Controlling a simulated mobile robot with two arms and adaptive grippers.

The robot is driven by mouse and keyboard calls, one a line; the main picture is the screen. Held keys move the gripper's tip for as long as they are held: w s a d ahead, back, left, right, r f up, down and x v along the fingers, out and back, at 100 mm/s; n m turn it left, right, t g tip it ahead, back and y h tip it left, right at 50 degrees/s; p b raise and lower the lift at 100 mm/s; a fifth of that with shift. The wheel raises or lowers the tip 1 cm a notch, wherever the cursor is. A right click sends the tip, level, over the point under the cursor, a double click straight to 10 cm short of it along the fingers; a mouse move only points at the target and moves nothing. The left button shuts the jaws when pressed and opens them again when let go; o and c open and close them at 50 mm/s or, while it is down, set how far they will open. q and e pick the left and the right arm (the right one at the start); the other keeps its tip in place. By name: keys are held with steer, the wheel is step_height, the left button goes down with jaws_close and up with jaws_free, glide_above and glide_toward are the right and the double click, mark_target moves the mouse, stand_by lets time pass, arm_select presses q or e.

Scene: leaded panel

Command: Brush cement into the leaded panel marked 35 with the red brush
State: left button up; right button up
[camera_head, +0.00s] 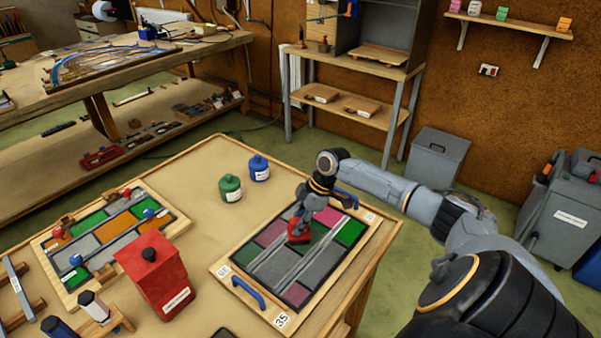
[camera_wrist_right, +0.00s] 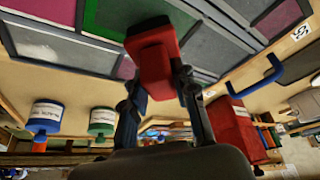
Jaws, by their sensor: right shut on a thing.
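The leaded panel (camera_head: 322,262) marked 35 lies in a wooden tray with blue handles, at the right of the table in the head view. It has green, pink, purple and grey panes, and pale grey streaks run along some lead lines. The red brush (camera_head: 299,236) is on the panel, near its upper middle. My right gripper (camera_head: 302,213) is above the panel, shut on the brush, which shows large in the right wrist view (camera_wrist_right: 154,55). Whether the bristles touch the glass is hidden. My left gripper is in neither view.
A green jar (camera_head: 230,188) and a blue jar (camera_head: 259,168) stand behind the panel. A red canister (camera_head: 153,275) stands left of it. A second coloured panel (camera_head: 104,238) lies further left. A grey bin (camera_head: 437,158) stands on the floor beyond.

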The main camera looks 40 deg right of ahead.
steer(key=shift+w+a+b, duration=0.2)
steer(key=shift+w+b, duration=0.5)
steer(key=shift+w, duration=0.8)
steer(key=shift+w, duration=0.1)
steer(key=shift+w+a+b, duration=0.2)
steer(key=shift+w+b, duration=0.5)
steer(key=shift+w, duration=0.7)
steer(key=shift+w+a+f+b, duration=0.15)
steer(key=shift+w+b, duration=0.6)
steer(key=shift+w, duration=0.75)
